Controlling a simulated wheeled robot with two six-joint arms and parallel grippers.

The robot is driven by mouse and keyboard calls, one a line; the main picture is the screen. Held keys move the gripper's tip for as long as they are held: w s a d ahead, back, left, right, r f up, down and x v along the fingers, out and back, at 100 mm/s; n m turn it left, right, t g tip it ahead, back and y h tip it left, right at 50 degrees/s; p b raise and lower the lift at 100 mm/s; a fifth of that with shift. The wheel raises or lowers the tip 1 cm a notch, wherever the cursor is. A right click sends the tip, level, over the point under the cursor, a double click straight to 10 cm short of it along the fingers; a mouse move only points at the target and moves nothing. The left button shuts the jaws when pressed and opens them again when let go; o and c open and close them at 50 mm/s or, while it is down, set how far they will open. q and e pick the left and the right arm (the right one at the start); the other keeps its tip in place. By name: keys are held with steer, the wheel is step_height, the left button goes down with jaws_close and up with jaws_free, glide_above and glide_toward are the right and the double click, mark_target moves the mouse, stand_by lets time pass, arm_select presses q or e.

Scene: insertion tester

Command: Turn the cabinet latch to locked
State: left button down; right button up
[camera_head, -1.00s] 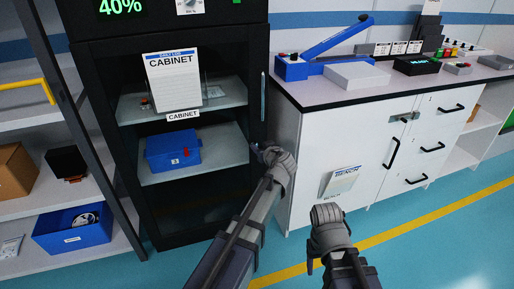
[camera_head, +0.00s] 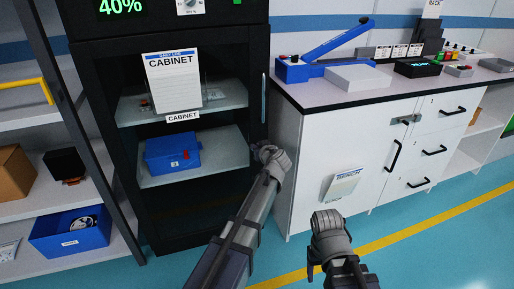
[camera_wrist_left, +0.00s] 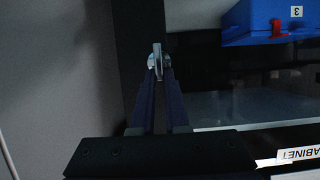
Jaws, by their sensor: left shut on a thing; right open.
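The black cabinet (camera_head: 222,25) stands left of centre in the head view, with a tall vertical handle (camera_head: 264,98) on its right side. My left gripper (camera_head: 257,149) is at the cabinet's right front edge, below that handle. In the left wrist view its two fingers (camera_wrist_left: 157,72) are shut on a small silvery latch (camera_wrist_left: 156,50) on the dark frame. In the head view the hand hides the latch, so its turn angle cannot be read there. My right gripper (camera_head: 322,268) is open and empty in front of the white bench, low in the picture.
A blue box (camera_head: 172,151) sits on the cabinet's lower shelf. A white bench (camera_head: 310,140) with drawers and its own metal latch (camera_head: 406,119) stands to the right. Open shelves (camera_head: 25,200) with bins are at the left. The blue floor in front is clear.

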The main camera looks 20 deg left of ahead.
arm_select(q)
steer(key=shift+d, duration=0.1)
stand_by(0.6)
steer(key=shift+w+d+f+m+g+y+b, duration=0.35)
steer(key=shift+m+y+b, duration=0.9)
steer(key=shift+m+b, duration=0.8)
steer(key=shift+w+d+f+m+g+y+b, duration=0.1)
steer(key=shift+d+f+m+y+b, duration=0.3)
steer(key=shift+m+y+b, duration=1.6)
steer(key=shift+w+d+f+m+g+y+b, duration=0.2)
steer(key=shift+f+m+y+b, duration=0.35)
steer(key=shift+m+b, duration=1.6)
steer(key=shift+m+p, duration=0.6)
steer(key=c, duration=0.9)
jaws_free()
